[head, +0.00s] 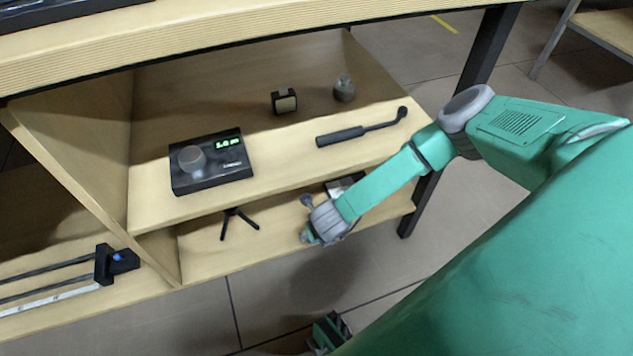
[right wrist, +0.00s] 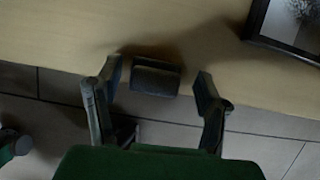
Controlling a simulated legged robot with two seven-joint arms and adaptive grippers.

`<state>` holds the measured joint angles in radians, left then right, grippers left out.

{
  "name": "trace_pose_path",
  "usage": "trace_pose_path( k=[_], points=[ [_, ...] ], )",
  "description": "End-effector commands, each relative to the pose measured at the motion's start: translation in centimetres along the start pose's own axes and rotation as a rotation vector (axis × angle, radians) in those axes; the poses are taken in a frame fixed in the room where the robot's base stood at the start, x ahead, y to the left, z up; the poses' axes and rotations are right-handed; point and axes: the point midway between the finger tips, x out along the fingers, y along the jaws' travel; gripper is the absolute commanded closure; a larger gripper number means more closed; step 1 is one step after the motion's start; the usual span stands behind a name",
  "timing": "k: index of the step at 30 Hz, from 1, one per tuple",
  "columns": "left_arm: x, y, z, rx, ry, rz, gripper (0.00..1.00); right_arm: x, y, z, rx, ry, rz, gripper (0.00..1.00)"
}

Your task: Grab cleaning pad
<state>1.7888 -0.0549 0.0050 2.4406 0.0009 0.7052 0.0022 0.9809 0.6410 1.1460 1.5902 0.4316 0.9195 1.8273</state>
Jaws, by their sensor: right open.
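A small dark block with rounded edges, which looks like the cleaning pad (right wrist: 157,78), lies at the front edge of a wooden shelf in the right wrist view. My right gripper (right wrist: 159,72) is open, with one finger on each side of the block and a gap on both sides. In the head view my right gripper (head: 311,236) is at the front of the lower shelf (head: 200,255); the block is hidden there behind it.
A framed dark item (right wrist: 290,28) lies near the block, beyond my right finger. A small black tripod (head: 238,222) stands left on the lower shelf. The shelf above holds a black scale (head: 212,172) and a black-handled tool (head: 345,136). A dark table leg (head: 425,190) stands right.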

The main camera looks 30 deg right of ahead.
Motion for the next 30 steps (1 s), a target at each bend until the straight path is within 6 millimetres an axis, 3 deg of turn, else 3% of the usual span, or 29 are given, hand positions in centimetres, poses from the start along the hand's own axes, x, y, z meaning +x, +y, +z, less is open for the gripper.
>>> trace_pose_path(
  k=[5,9,22,30],
  points=[
    [-0.1,0.0,0.0,0.000,0.000,0.000,0.59,-0.1,0.1,0.1,-0.001,-0.001,-0.001,0.38],
    [-0.1,0.0,0.0,-0.001,0.000,0.000,0.59,-0.1,0.1,0.1,-0.001,-0.001,-0.001,0.78],
    [-0.3,0.0,0.0,0.000,0.000,0.000,0.59,-0.4,0.0,0.2,0.000,-0.001,0.000,0.78],
    [-2.2,0.0,-0.1,0.000,0.000,0.000,0.59,-3.0,0.1,1.4,-0.001,-0.003,0.000,0.78]
  ],
)
